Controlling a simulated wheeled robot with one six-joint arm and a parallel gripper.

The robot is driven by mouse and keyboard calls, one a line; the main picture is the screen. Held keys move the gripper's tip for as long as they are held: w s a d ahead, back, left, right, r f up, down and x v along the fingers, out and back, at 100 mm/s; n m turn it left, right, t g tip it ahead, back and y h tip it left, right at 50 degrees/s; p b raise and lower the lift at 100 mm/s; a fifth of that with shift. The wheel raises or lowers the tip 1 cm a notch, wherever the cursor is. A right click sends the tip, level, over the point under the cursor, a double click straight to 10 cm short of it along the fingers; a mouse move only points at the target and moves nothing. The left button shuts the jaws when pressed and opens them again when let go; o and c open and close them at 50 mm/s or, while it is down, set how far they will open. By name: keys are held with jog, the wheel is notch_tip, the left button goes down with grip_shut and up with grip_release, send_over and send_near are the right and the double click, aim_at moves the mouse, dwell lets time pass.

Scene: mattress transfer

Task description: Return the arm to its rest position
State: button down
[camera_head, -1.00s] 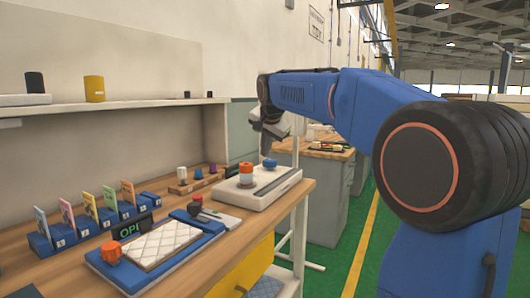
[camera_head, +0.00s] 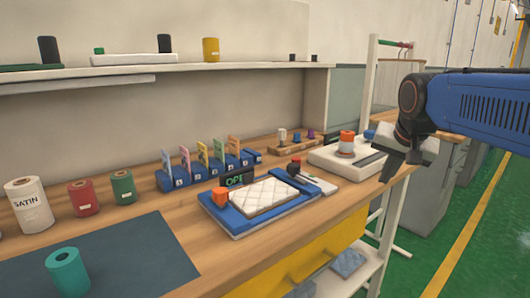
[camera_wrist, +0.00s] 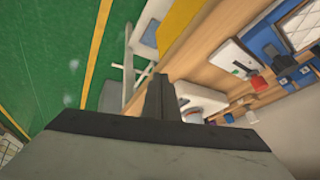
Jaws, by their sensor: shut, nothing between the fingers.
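My blue arm reaches in from the right edge of the head view. My gripper (camera_head: 390,172) hangs at its end, pointing down, in front of the white device at the right end of the bench. It is shut, with nothing between the fingers. In the wrist view the closed fingers (camera_wrist: 158,98) stick up past the grey gripper body, with the bench edge and green floor beyond. The white quilted mattress piece (camera_head: 265,196) lies flat in the blue tray (camera_head: 238,232) on the bench, apart from my gripper.
The wooden bench (camera_head: 200,236) carries a white device (camera_head: 338,167) with an orange-topped knob, a row of coloured cards (camera_head: 202,155), and several rolls, one marked SATIN (camera_head: 30,204). A white rack post (camera_head: 394,216) stands near my gripper. Green floor (camera_head: 500,215) is open at the right.

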jog(key=s+a+f+n+g, duration=0.1)
jog(key=s+f+n, duration=0.5)
jog(key=s+f, duration=1.3)
jog(key=s+a, duration=0.1)
jog(key=s, duration=0.3)
jog(key=shift+a+f+y, duration=0.2)
jog(key=shift+y, duration=0.2)
